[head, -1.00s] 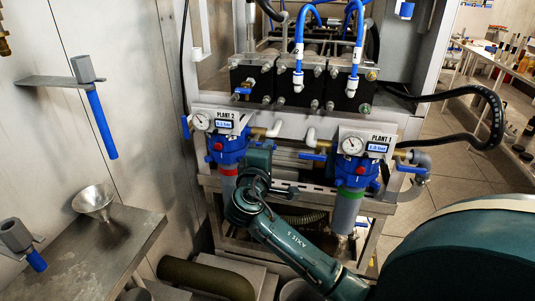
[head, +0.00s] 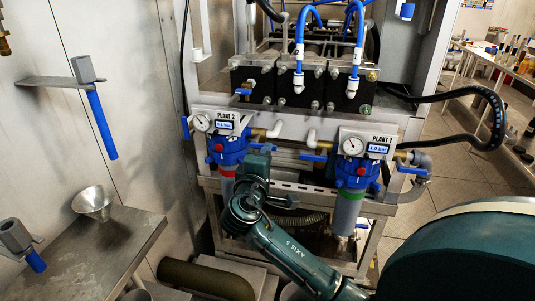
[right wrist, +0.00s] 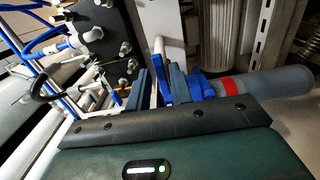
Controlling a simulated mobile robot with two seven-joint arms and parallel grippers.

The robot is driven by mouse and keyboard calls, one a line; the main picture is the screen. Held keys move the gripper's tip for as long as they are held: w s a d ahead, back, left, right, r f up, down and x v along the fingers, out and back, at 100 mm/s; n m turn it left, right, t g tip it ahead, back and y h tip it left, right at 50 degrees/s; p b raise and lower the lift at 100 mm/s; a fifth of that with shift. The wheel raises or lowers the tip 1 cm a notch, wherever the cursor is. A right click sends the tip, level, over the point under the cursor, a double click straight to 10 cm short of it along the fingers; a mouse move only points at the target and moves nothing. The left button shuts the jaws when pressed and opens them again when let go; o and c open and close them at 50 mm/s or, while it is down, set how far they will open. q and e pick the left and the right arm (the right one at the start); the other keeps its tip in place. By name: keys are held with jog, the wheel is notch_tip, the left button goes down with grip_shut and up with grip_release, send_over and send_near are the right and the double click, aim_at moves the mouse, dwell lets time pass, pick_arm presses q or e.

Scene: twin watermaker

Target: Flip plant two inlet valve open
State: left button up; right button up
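The plant two unit, a blue filter head with gauge and PLANT 2 label (head: 225,117), stands at centre left in the head view. A blue lever (head: 262,147) shows at its right side, partly hidden by my right wrist. Another blue lever (head: 186,127) hangs on its left. My right gripper (head: 262,151) is just right of the filter head, its fingers mostly hidden there. In the right wrist view its fingers (right wrist: 160,92) are apart, with a blue handle-like part between or just behind them; contact is unclear. My left gripper is not in view.
The plant one unit (head: 365,145) stands to the right with its own blue levers. Blue hoses (head: 359,30) and a black hose (head: 495,120) run nearby. A steel shelf (head: 75,255) with a funnel (head: 93,203) is at the left. A metal rail crosses below the filters.

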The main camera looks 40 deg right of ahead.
pick_arm(q)
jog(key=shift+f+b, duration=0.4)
jog(key=shift+b, duration=0.2)
pick_arm(e)
jog(key=v, duration=1.1)
jog(key=shift+s+a, duration=0.2)
jog(key=s+a+f+n+y+p, duration=0.2)
jog(key=a+f+y+p, duration=0.3)
jog(key=f+y, duration=0.75)
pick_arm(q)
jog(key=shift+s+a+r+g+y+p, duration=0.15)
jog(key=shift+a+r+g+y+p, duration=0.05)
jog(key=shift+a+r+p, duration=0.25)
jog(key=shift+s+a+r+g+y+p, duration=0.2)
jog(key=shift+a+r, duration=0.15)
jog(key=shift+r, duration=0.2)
pick_arm(e)
jog(key=s+a+f+m+y, duration=0.2)
jog(key=s+a+f+m, duration=0.1)
jog(key=s, duration=0.3)
jog(key=s+a+f+m+g+y, duration=0.1)
jog(key=s+a+f+m+y, duration=0.1)
jog(key=s+a+f+m, duration=0.2)
notch_tip(320, 180, down, 2)
jog(key=shift+s+f+y, duration=0.1)
jog(key=shift+s+y, duration=0.25)
jog(key=shift+s, duration=0.75)
